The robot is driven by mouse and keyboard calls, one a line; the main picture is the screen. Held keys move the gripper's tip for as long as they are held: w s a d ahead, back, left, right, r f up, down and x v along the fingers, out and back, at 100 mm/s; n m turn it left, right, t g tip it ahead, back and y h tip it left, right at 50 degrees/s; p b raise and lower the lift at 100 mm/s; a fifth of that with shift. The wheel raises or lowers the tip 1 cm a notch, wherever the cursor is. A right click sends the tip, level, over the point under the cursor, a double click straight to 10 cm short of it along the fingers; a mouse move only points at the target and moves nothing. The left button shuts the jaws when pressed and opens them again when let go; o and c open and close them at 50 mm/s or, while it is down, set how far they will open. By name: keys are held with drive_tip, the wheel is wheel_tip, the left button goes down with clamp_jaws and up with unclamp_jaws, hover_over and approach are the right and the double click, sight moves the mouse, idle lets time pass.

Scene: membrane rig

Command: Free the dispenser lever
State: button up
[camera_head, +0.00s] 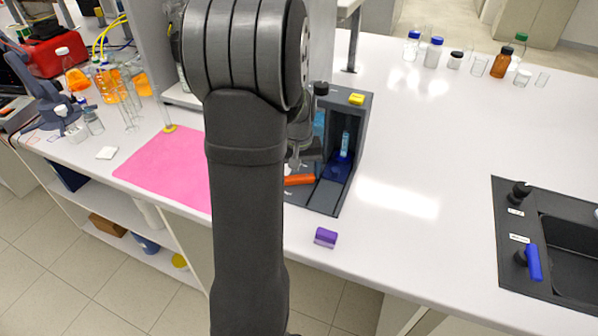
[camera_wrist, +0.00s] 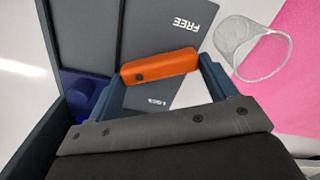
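The dispenser (camera_head: 352,185) is a dark grey housing with an open bay, near the middle of the bench. Its orange lever (camera_head: 299,180) is at the front left of the bay. In the wrist view the lever (camera_wrist: 160,67) lies crosswise between a "FREE" label (camera_wrist: 195,16) and a partly covered "LOCK" label (camera_wrist: 156,102). My gripper (camera_wrist: 162,82) has its two fingers spread, one near each end of the lever. I cannot tell whether they touch it. In the head view my arm hides much of the dispenser's left side and most of the gripper.
A pink mat (camera_head: 165,170) lies left of the dispenser. A clear glass vessel (camera_wrist: 250,48) stands to the right in the wrist view. A purple block (camera_head: 325,237) sits near the bench's front edge. Several bottles stand at the back right. A sink (camera_head: 575,262) is at far right.

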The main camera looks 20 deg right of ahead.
drive_tip(key=o, duration=0.4)
drive_tip(key=shift+o, duration=0.2)
